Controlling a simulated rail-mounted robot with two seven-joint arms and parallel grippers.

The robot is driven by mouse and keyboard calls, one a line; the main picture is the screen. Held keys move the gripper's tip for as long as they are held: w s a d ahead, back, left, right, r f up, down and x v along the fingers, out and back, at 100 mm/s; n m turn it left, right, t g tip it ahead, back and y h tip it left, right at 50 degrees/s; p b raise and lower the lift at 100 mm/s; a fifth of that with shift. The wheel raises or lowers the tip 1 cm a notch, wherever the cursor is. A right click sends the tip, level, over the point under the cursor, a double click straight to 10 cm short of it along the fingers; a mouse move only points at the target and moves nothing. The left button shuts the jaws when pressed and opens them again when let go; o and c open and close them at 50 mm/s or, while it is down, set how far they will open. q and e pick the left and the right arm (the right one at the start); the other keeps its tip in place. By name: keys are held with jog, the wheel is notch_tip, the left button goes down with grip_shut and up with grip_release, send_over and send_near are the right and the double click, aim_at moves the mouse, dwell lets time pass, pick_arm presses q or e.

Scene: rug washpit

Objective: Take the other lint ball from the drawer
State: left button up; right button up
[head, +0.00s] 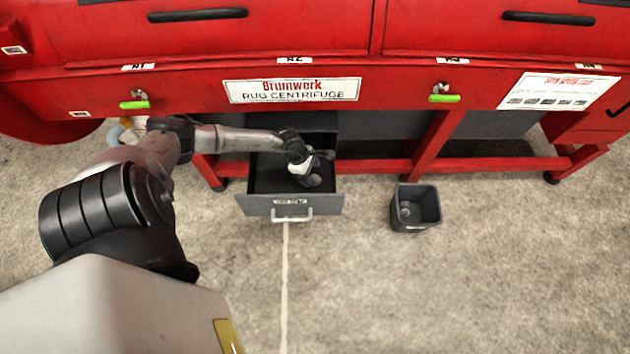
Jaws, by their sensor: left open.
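The drawer (256,206) under the red machine is pulled open. A small grey lint ball (314,181) lies in it, towards the front right. My left gripper (308,174) reaches down into the drawer from the left and is open, its fingertips right by this ball. I cannot tell whether the fingers touch it. The gripper and wrist cover part of the drawer's inside. Another greyish ball (405,210) lies in the dark bin (418,228) on the floor to the right. My right gripper is not in view.
The red rug centrifuge (400,72) spans the back, with a red frame bar (375,166) behind the drawer and bin. Green-handled latches (135,104) stick out from its front. The concrete floor in front of the drawer and bin is clear.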

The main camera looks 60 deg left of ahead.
aim_at(314, 177)
pick_arm(q)
jog(key=b+x, duration=0.2)
jog(key=x, duration=0.1)
jog(key=shift+d+f, duration=0.1)
jog(key=shift+f, duration=0.15)
jog(key=shift+r, duration=0.1)
jog(key=shift+c, duration=1.3)
jog(key=c, duration=0.7)
